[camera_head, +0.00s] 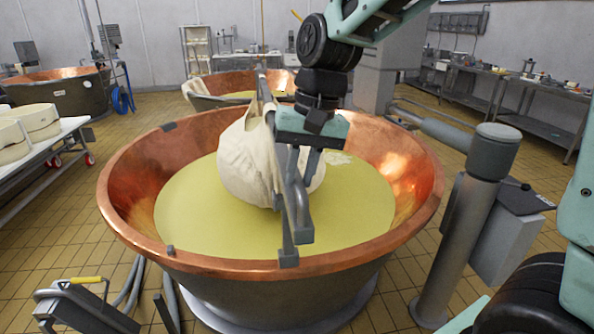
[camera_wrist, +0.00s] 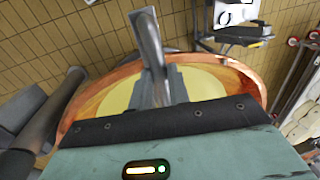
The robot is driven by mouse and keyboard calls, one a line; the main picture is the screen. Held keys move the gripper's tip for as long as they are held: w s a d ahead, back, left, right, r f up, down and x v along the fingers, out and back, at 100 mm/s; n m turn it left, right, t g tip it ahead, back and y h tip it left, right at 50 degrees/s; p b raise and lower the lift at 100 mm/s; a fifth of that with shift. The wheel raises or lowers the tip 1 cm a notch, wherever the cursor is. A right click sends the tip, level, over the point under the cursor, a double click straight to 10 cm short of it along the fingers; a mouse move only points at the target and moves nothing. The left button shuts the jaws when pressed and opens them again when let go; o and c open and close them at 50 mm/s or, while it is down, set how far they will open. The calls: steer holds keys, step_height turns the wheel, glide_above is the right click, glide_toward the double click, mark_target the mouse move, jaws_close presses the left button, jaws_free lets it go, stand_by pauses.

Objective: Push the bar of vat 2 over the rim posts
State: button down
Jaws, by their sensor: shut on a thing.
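The large copper vat (camera_head: 130,190) in front holds yellowish liquid (camera_head: 350,215); no number shows on it. A grey bar (camera_head: 290,220) runs across it from the far side to the near rim. A white cloth bundle (camera_head: 245,160) hangs at the bar, partly in the liquid. My gripper (camera_head: 306,165) is above the vat, pointing down, shut on the bar's grey metalwork, which also shows in the wrist view (camera_wrist: 148,45). A grey post (camera_head: 289,258) stands at the near rim by the bar's end; whether the bar is seated there is unclear. My gripper hides part of the bar.
A thick grey column (camera_head: 470,210) with a box stands right of the vat. A grey device with a yellow handle (camera_head: 85,295) is at lower left. A table with white cheese wheels (camera_head: 35,122) is at left. Other vats stand behind (camera_head: 205,100) and back left (camera_head: 60,95).

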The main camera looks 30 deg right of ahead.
steer(key=shift+d+f, duration=0.1)
steer(key=shift+d, duration=0.2)
steer(key=c, duration=1.3)
jaws_free()
steer(key=shift+s+d, duration=0.1)
steer(key=shift+d, duration=0.05)
steer(key=shift+r, duration=0.4)
steer(key=d+r, duration=0.1)
steer(key=r, duration=0.4)
steer(key=d+r+b, duration=0.1)
steer(key=r, duration=0.5)
steer(key=s+d+r, duration=0.1)
steer(key=r, duration=0.4)
steer(key=shift+r+b, duration=0.2)
steer(key=shift+b, duration=0.15)
